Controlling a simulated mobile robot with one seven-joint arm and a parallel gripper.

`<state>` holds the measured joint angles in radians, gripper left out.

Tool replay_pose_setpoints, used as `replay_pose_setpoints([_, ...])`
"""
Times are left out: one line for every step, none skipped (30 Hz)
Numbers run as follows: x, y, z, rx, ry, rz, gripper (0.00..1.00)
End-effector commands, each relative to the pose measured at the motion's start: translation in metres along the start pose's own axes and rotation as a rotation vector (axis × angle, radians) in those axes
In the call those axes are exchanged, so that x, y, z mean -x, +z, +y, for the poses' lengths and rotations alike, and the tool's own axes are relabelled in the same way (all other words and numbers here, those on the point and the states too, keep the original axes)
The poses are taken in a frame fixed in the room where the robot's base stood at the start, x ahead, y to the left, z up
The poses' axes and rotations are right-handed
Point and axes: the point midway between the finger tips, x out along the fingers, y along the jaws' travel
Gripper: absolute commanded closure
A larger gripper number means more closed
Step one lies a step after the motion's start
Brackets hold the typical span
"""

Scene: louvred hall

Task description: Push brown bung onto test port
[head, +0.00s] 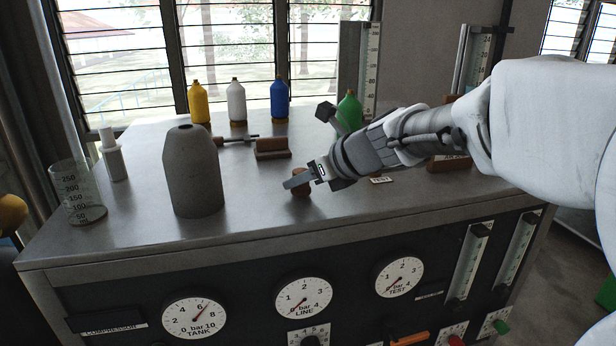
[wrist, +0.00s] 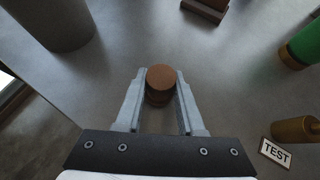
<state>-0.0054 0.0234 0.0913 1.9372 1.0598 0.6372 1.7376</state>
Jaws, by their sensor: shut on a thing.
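The brown bung (head: 301,190) is upright between the fingers of my gripper (head: 298,180), at or just above the bench top; I cannot tell whether it touches. In the wrist view its round brown top (wrist: 161,78) shows between the fingertips of my gripper (wrist: 160,88), which are shut on it. A brass-coloured fitting (wrist: 297,130), seemingly the test port, lies at the right of the wrist view beside the TEST label (wrist: 275,152). In the head view the TEST label (head: 381,180) is right of the bung, and my gripper seems to hide the fitting.
A grey cylinder (head: 194,172) stands left of my gripper, with a clear measuring beaker (head: 78,195) beyond it. A brown block (head: 272,149) and a green bottle (head: 349,108) stand behind. Yellow, white and blue bottles line the back. The front bench strip is clear.

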Motion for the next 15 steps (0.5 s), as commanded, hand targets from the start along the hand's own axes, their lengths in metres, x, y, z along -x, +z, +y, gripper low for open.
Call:
replay_pose_setpoints([-0.001, -0.001, 0.000, 0.000, 0.000, 0.000, 1.00])
replay_pose_setpoints([0.000, -0.001, 0.000, 0.000, 0.000, 0.000, 1.00])
replay_pose_setpoints([0.000, 0.000, 0.000, 0.000, 0.000, 0.000, 1.00])
replay_pose_setpoints([0.001, 0.001, 0.000, 0.000, 0.000, 0.000, 1.00])
replay_pose_setpoints([0.002, 0.003, 0.000, 0.000, 0.000, 0.000, 1.00])
replay_pose_setpoints([0.004, 0.005, 0.000, 0.000, 0.000, 0.000, 1.00])
replay_pose_setpoints([0.005, 0.007, 0.000, 0.000, 0.000, 0.000, 1.00])
replay_pose_setpoints([0.007, 0.010, 0.000, 0.000, 0.000, 0.000, 1.00])
replay_pose_setpoints([0.010, 0.014, 0.000, 0.000, 0.000, 0.000, 1.00])
replay_pose_setpoints([0.012, 0.017, 0.000, 0.000, 0.000, 0.000, 1.00])
replay_pose_setpoints([0.014, 0.021, 0.000, 0.000, 0.000, 0.000, 1.00])
replay_pose_setpoints([0.017, 0.025, 0.000, 0.000, 0.000, 0.000, 1.00])
replay_pose_setpoints([0.019, 0.028, 0.000, 0.000, 0.000, 0.000, 1.00])
replay_pose_setpoints([0.021, 0.030, 0.000, 0.000, 0.000, 0.000, 1.00])
replay_pose_setpoints([0.023, 0.034, 0.000, 0.000, 0.000, 0.000, 1.00])
